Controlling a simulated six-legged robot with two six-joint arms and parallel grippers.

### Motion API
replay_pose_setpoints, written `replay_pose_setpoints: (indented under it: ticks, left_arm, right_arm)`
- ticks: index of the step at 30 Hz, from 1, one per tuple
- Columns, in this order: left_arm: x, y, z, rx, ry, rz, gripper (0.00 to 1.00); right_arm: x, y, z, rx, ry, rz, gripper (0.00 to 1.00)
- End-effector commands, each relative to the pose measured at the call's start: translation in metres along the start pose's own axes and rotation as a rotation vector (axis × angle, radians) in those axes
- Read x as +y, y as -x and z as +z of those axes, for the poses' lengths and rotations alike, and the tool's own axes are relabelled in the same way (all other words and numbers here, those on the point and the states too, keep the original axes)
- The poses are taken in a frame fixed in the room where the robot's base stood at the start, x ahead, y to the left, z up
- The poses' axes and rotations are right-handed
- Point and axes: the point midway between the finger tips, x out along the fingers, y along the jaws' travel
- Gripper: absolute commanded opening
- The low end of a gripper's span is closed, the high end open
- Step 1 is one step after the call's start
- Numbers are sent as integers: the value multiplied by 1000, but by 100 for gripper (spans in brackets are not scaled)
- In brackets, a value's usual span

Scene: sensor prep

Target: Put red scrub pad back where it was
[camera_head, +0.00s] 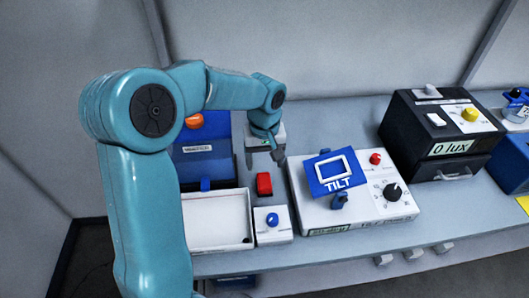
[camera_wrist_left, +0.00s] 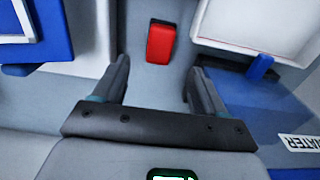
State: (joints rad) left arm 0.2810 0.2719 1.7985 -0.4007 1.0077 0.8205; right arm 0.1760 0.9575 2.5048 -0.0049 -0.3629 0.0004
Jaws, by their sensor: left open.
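The red scrub pad (camera_head: 264,184) lies flat on the grey bench, in the narrow gap between the white tray and the white tilt device. In the left wrist view the pad (camera_wrist_left: 161,42) shows beyond the fingertips, roughly centred between them. My left gripper (camera_head: 279,157) is open and empty, behind the pad in the head view and apart from it. Its two dark fingers (camera_wrist_left: 158,75) are spread wide in the wrist view. My right gripper is not in view.
A white tray (camera_head: 217,246) with a blue lid stands left of the pad. A small white box with a blue knob (camera_head: 272,221) is in front. The tilt device (camera_head: 354,215) stands right, and a black lux box (camera_head: 432,157) farther right.

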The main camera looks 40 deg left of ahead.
Motion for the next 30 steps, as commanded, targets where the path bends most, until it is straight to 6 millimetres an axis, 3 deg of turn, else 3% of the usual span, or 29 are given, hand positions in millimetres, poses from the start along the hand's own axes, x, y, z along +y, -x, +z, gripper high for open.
replay_pose_setpoints:
  ticks: [3,7,24,30]
  left_arm:
    - [1,18,0,2,0,2,72]
    - [0,28,0,0,0,1,72]
    - [0,30,0,-1,0,0,72]
    - [0,61,0,0,0,0,72]
  right_arm:
    - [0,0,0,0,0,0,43]
    - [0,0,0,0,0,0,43]
    - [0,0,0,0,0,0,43]
    - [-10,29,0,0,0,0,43]
